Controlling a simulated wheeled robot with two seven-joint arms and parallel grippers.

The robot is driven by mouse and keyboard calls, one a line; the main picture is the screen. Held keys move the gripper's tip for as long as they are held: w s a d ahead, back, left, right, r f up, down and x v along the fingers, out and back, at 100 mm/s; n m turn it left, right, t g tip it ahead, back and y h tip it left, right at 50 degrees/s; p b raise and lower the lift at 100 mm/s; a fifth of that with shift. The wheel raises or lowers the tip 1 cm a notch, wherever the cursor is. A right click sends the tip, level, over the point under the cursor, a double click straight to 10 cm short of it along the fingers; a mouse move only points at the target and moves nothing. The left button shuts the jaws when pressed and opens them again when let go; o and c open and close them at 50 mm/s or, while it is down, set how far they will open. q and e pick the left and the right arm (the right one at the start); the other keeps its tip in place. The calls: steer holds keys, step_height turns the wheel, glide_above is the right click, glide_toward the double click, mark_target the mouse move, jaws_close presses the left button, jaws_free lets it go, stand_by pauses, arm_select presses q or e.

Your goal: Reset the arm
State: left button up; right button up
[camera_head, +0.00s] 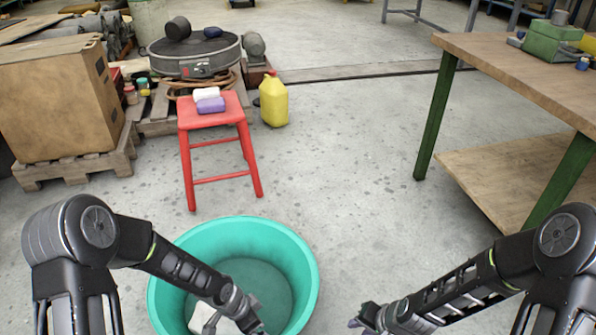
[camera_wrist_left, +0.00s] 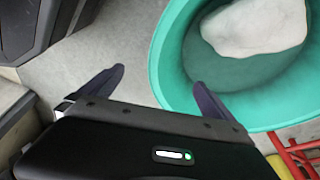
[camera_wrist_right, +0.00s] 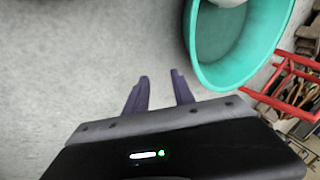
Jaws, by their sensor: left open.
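My left gripper (camera_head: 250,314) is over the near right part of a teal tub (camera_head: 304,258) in the head view. Its fingers (camera_wrist_left: 158,82) are wide apart and empty in the left wrist view, with the tub (camera_wrist_left: 163,65) beyond them. A white item (camera_head: 203,318) lies in the tub, partly hidden by my left arm; the left wrist view shows it as a white rounded mass (camera_wrist_left: 258,28). My right gripper (camera_head: 362,318) is over the floor to the right of the tub. Its fingers (camera_wrist_right: 160,78) are slightly apart with nothing between them.
A red stool (camera_head: 218,115) behind the tub bears a white and a purple item (camera_head: 209,102). A yellow jug (camera_head: 273,102) stands beside it. A cardboard box (camera_head: 55,105) on a pallet is at left, a wooden workbench (camera_head: 510,62) at right. The middle floor is clear.

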arm_select(q)
steer(key=s+d+f+n+b, duration=0.1)
steer(key=s+f+n+b, duration=0.4)
steer(key=s+f+n, duration=0.7)
arm_select(e)
steer(key=s+a+f+n+g, duration=0.2)
steer(key=s+a+f+n, duration=0.35)
steer(key=s+f, duration=0.7)
arm_select(q)
steer(key=s+d+r+p, duration=0.1)
steer(key=s+r+p, duration=0.1)
steer(key=r+p, duration=1.7)
steer(key=s+d+r+p, duration=0.1)
steer(key=s+r+p, duration=0.2)
steer(key=r+p, duration=1.5)
step_height(320, 180, up, 3)
steer(key=shift+s+f+n+g+h+p, duration=0.2)
steer(key=shift+s+n+g+h+p, duration=0.15)
steer(key=shift+n+g+h+p, duration=0.05)
arm_select(e)
steer(key=s+a+r, duration=0.1)
steer(key=r, duration=1.8)
steer(key=s+a+r+m+g, duration=0.1)
steer(key=s+a+r, duration=0.1)
steer(key=r, duration=1.7)
steer(key=shift+a+y, duration=0.15)
steer(key=shift+y, duration=0.25)
